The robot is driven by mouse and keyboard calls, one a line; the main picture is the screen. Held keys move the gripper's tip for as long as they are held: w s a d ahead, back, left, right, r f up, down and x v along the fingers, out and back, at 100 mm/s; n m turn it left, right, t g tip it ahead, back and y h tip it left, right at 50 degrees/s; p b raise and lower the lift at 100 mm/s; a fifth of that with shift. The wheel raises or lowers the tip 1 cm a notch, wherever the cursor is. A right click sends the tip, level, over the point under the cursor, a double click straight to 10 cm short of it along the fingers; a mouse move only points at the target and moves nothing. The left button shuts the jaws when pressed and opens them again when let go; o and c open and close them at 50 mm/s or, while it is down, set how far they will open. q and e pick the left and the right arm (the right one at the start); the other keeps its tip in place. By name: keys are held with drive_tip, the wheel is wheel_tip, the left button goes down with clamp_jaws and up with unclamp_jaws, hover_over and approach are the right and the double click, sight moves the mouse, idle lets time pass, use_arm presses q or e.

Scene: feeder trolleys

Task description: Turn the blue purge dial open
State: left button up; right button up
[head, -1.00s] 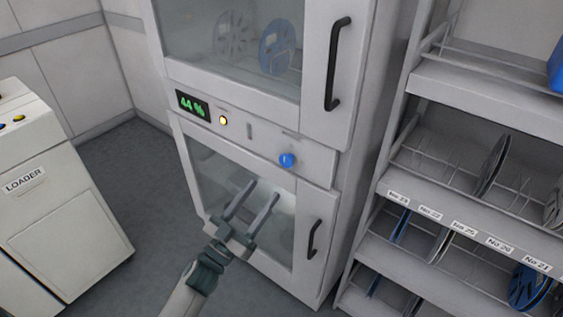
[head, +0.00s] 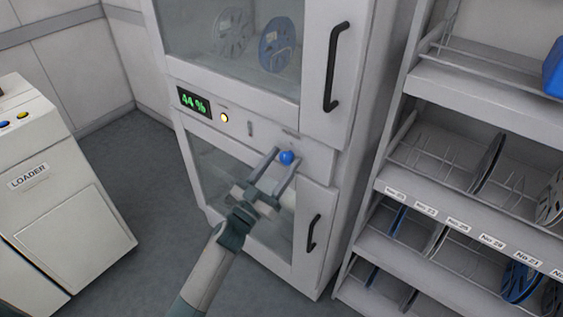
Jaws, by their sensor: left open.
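The blue purge dial (head: 287,158) is a small round knob on the cabinet's white control strip, between the upper and lower glass doors. My left gripper (head: 279,160) is open, its two fingers pointing up toward the dial. One fingertip lies just left of the dial and the other just right and below it. I cannot tell whether either finger touches it. My right gripper is not in view.
The dry cabinet (head: 318,165) has a green 44 % display (head: 193,102), a lit yellow button (head: 224,117) and black door handles (head: 336,67). A reel rack (head: 480,198) stands at right, a loader (head: 70,205) at left. Grey floor lies between loader and cabinet.

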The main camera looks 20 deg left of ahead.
use_arm(q)
drive_tip(key=c, duration=1)
